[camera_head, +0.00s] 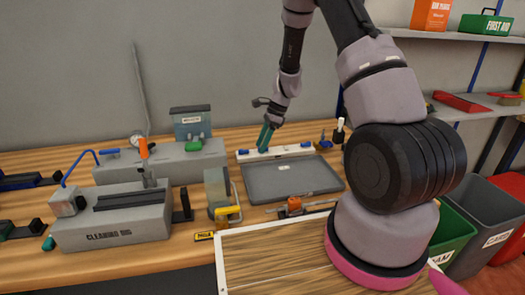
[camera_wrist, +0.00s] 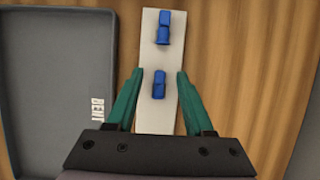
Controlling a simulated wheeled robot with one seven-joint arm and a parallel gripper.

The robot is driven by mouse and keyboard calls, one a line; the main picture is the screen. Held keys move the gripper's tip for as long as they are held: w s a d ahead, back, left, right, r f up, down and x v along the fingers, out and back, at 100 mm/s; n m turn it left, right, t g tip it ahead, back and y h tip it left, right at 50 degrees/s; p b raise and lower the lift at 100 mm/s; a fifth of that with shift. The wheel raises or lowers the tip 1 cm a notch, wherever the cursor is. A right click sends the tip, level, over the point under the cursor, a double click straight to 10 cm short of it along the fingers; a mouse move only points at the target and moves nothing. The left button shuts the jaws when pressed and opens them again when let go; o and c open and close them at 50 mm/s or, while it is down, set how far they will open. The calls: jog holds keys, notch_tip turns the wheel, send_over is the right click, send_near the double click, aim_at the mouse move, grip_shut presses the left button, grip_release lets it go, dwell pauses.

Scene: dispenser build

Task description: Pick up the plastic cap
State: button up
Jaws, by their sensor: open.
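My gripper (camera_head: 265,137) hangs over a white strip (camera_head: 276,153) at the back of the bench, behind a grey tray. In the wrist view, my gripper (camera_wrist: 159,74) has its teal fingers apart, with nothing held. A small blue piece (camera_wrist: 159,86) on the strip shows between the fingertips. A second blue piece (camera_wrist: 163,28) sits nearer the strip's far end. In the head view, a blue piece (camera_head: 242,152) shows at the strip's left end and another (camera_head: 306,145) near its right end. I cannot tell for certain which piece is the plastic cap, nor whether the fingers touch anything.
The grey tray (camera_head: 290,190), marked "BENT" in the wrist view, lies just in front of the strip. The grey cleaning rig (camera_head: 112,228) stands at left, with another grey fixture (camera_head: 180,160) behind it. Small dark and white-topped items (camera_head: 340,130) stand right of the strip.

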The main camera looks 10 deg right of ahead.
jog(key=shift+a+f, duration=0.1)
jog(key=shift+f, duration=0.2)
grip_shut()
jog(key=shift+r, duration=0.1)
notch_tip(320, 180, up, 10)
dwell(0.4)
dwell(0.4)
